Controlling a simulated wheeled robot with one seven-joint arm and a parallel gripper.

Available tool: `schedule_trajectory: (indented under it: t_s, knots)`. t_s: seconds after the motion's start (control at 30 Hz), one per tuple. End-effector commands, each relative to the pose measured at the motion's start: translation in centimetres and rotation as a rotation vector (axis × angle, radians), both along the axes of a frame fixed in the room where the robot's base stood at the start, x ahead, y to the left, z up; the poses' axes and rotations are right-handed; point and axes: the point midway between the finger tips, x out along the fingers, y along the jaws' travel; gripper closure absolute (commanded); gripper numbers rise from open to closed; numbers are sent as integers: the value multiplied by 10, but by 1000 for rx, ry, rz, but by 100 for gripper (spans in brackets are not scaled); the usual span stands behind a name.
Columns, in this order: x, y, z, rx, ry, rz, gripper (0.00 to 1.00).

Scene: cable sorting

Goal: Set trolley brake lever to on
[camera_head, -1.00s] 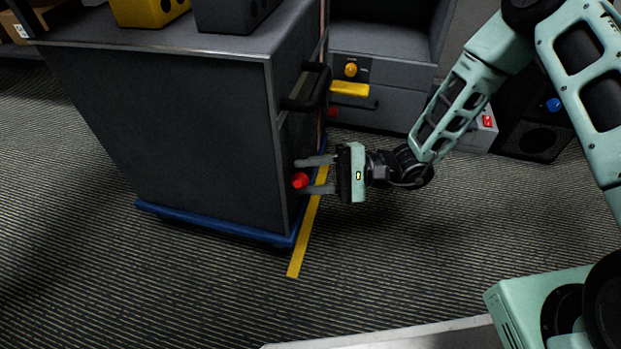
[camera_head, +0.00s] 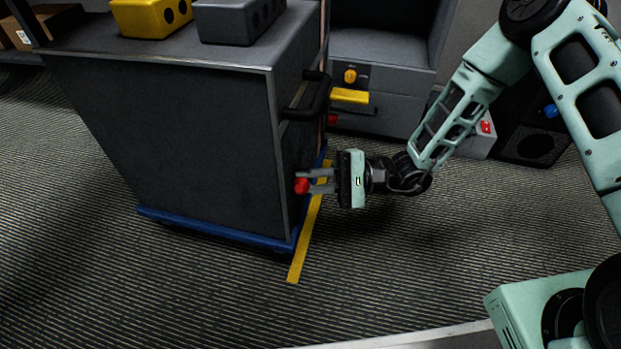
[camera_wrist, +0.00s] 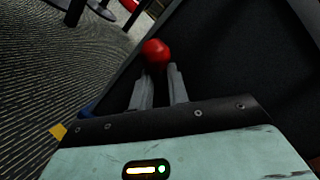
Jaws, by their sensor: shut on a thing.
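The trolley (camera_head: 190,130) is a dark grey cabinet on a blue base, left of centre in the head view. Its brake lever has a red knob (camera_head: 301,186) low on the right side; the knob also shows in the wrist view (camera_wrist: 155,52). In the wrist view the fingers (camera_wrist: 160,85) are shut on the lever just below the red knob. The lever's shaft is mostly hidden by the fingers, and no on or off marking is readable.
A black handle (camera_head: 308,97) sticks out of the trolley's side above my gripper. A yellow box (camera_head: 150,18) and a grey box (camera_head: 238,20) stand on top. A yellow floor strip (camera_head: 305,235) runs beside the base. A grey machine (camera_head: 385,65) stands behind. Floor at the front is clear.

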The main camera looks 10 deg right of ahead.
Motion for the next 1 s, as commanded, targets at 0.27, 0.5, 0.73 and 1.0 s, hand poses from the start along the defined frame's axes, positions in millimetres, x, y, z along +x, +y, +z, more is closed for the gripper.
schedule_trajectory:
  t_s: [0.27,0.5,0.73,1.0]
  knots:
    - [3,0,17,74,176,7,100]
    - [12,-4,25,153,387,8,100]
    - [22,-7,30,229,588,10,100]
    - [33,-11,30,299,783,11,100]
